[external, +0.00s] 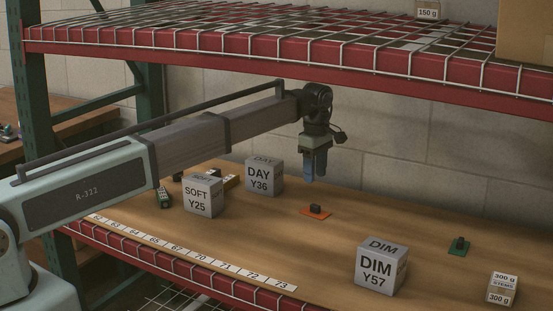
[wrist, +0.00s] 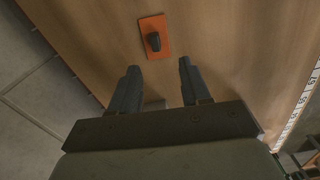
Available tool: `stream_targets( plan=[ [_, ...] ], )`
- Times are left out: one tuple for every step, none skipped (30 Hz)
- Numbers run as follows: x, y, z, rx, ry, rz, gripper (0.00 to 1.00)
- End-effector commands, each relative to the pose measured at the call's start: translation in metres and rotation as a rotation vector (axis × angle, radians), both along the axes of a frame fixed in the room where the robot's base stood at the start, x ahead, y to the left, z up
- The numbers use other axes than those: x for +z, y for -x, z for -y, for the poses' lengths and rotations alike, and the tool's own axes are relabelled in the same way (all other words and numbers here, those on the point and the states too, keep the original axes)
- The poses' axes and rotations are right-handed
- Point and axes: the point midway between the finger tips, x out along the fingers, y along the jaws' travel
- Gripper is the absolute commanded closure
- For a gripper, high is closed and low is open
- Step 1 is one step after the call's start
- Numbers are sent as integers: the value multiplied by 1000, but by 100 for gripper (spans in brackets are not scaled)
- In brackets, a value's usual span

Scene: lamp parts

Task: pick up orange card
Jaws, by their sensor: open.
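The orange card (external: 314,213) lies flat on the wooden shelf, with a small dark knob standing on it. In the wrist view the orange card (wrist: 147,27) is near the top, beyond the fingertips, its dark knob (wrist: 153,42) in line with the gap between the fingers. My gripper (external: 315,178) points down above the shelf, just over and slightly behind the card in the external view. In the wrist view my gripper (wrist: 159,72) is open, with nothing between its fingers.
Grey cubes marked DAY Y36 (external: 264,177), SOFT Y25 (external: 202,196) and DIM Y57 (external: 380,266) stand around the card. A green card (external: 458,248) with a dark knob and a 300 g box (external: 502,290) are at right. A red-edged wire shelf (external: 290,48) hangs overhead.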

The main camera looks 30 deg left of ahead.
Motion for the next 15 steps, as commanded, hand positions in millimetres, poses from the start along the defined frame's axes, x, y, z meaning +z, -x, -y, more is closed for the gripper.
stream_targets(
  plan=[
    [-11, 0, 0, 0, 0, -2, 53],
    [-16, 1, 0, -1, 0, -3, 53],
    [-22, 0, 0, -1, 0, -2, 53],
    [-28, 0, 0, -1, 0, -2, 53],
    [-33, 0, 0, -1, 0, -2, 53],
    [-38, 0, 0, -1, 0, -2, 53],
    [-41, 0, 0, -1, 0, -2, 53],
    [-44, 0, 0, -1, 0, -1, 53],
    [-47, 0, 0, -1, 0, -1, 53],
    [-48, 0, 0, -1, 0, 0, 53],
    [-49, -1, 0, -1, 0, 0, 53],
    [-51, -1, 0, -1, 0, 0, 53],
    [-52, -1, 0, -1, 0, 0, 53],
    [-53, -2, 0, -1, 0, 0, 53],
    [-56, -2, 0, -1, 0, 0, 53]
  ],
)
